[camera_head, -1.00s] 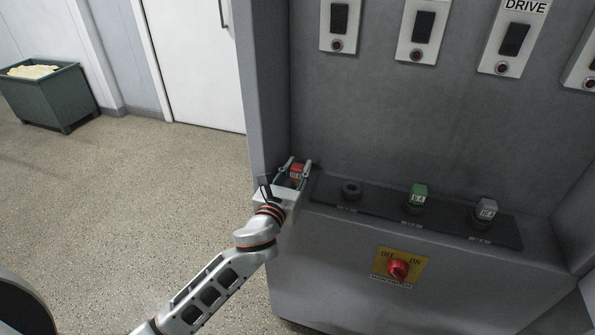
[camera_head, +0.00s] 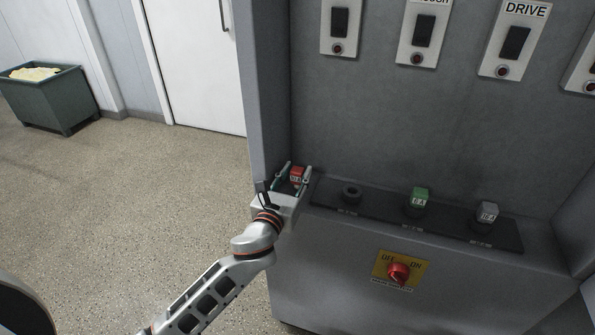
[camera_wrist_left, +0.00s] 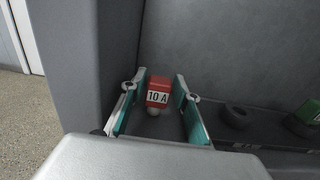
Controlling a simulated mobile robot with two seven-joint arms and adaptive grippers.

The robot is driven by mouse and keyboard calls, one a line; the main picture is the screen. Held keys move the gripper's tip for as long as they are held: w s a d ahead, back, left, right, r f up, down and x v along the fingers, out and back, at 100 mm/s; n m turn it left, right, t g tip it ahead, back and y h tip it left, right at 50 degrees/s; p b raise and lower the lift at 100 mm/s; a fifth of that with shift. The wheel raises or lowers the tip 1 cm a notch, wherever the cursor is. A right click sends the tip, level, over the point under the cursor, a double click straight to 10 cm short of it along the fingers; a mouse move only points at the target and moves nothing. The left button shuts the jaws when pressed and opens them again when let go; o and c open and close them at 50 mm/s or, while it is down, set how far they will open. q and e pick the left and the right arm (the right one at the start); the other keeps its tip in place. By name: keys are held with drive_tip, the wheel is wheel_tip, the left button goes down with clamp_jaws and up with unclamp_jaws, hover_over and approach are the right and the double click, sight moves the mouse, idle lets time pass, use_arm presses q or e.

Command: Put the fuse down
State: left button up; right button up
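The red fuse (camera_head: 297,174), marked 10 A in the left wrist view (camera_wrist_left: 158,93), stands upright on the machine's ledge, left of the dark socket strip (camera_head: 330,188). My left gripper (camera_head: 294,172) is open around it. In the left wrist view the teal-lined fingers (camera_wrist_left: 158,98) stand on either side of the fuse, with a visible gap on both sides. The fuse's base is partly seen between them. My right gripper is not in view.
The strip holds an empty socket (camera_head: 350,191), a green fuse (camera_head: 419,195) and a grey fuse (camera_head: 487,212). A red rotary switch (camera_head: 398,272) is on the front below. The cabinet's side wall (camera_head: 262,95) rises close to my left gripper.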

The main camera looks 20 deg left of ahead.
use_arm(q)
drive_tip(key=s, duration=1.1)
drive_tip(key=s+f+n+g+h, duration=0.1)
drive_tip(key=s+f+n+g, duration=0.2)
drive_tip(key=s+f+n, duration=0.7)
drive_tip(key=s+f+n+g+h, duration=0.1)
drive_tip(key=s+f+n+g, duration=0.3)
drive_tip(key=s+f+n, duration=0.7)
wheel_tip(320, 180, down, 7)
drive_tip(key=n, duration=1.1)
drive_tip(key=shift+a+g, duration=0.25)
drive_tip(key=shift+g, duration=0.05)
